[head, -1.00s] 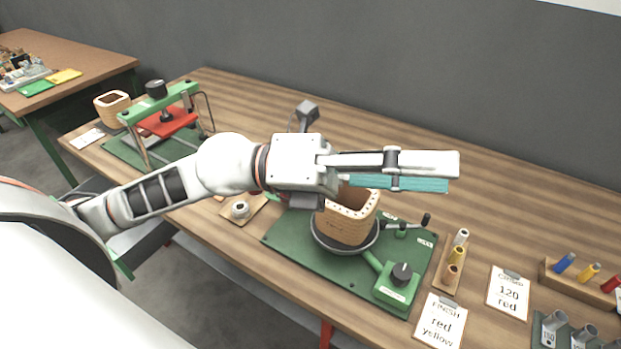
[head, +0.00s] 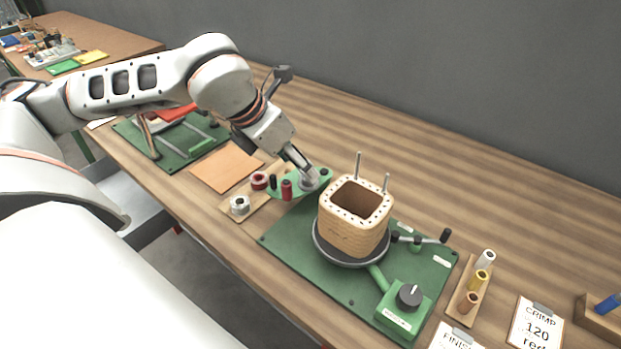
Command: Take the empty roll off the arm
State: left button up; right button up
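A green arm (head: 297,189) reaches out beside the coil winder, at the middle of the head view. A red spool (head: 286,190) and a small dark post stand on it. A grey roll (head: 311,182) sits near its right end. My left gripper (head: 306,173) comes down from the upper left with its fingertips at this grey roll. The fingers partly cover the roll, so I cannot tell whether they are closed on it. My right gripper is not in view.
A square tan coil (head: 352,235) stands on the winder's round plate, with two upright rods beside it. A wooden holder (head: 233,212) carries a white spool (head: 240,205) and a dark red roll (head: 260,180). A green control box (head: 405,305) sits in front.

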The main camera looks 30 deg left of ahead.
pick_arm(q)
jog(key=x, duration=0.6)
jog(key=shift+w+a, duration=0.1)
jog(key=shift+a, duration=0.2)
jog(key=c, duration=0.9)
